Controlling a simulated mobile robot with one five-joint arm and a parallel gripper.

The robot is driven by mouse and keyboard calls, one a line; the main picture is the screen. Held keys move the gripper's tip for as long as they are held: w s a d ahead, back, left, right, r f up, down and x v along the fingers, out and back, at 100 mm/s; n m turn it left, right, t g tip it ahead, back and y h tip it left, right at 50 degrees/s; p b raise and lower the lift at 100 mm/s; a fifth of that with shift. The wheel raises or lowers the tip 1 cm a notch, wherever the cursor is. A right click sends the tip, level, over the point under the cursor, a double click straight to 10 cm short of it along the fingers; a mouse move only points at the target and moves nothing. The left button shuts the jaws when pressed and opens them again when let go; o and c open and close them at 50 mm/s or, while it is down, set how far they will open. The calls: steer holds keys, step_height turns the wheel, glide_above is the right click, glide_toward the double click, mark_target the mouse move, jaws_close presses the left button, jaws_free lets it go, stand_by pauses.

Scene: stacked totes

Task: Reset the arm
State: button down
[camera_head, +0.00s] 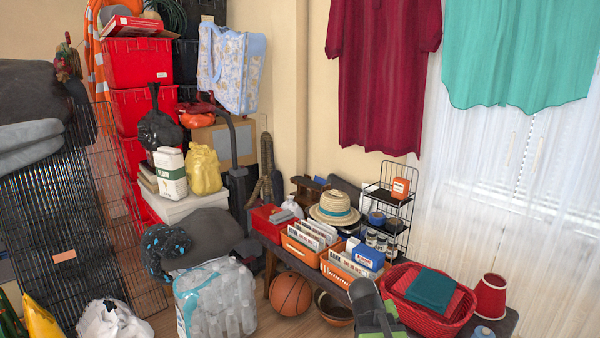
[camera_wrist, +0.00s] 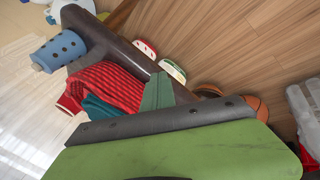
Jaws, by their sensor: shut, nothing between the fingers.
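My gripper (camera_head: 380,322) shows at the bottom of the head view, in front of the bench and left of the red basket. It is dark grey with green parts and partly cut off by the lower edge. In the wrist view a broad green and grey part of my gripper (camera_wrist: 165,110) fills the lower middle. The fingers are shut with nothing held. The fingertips are hard to make out.
A low bench carries a red basket (camera_head: 402,306), a straw hat (camera_head: 333,214) and orange crates (camera_head: 302,250). A basketball (camera_head: 291,294) and bottle pack (camera_head: 190,315) are on the floor. Red totes (camera_head: 138,65) are stacked at left. Bare floor shows in the wrist view.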

steer(key=s+a+f+g+y, duration=0.3)
steer(key=s+a+y, duration=0.3)
steer(key=a, duration=0.5)
step_height(320, 180, up, 32)
steer(key=s+h+p, duration=0.1)
steer(key=p, duration=3.1)
steer(key=shift+s+a+r, duration=0.2)
steer(key=shift+s+r, duration=0.05)
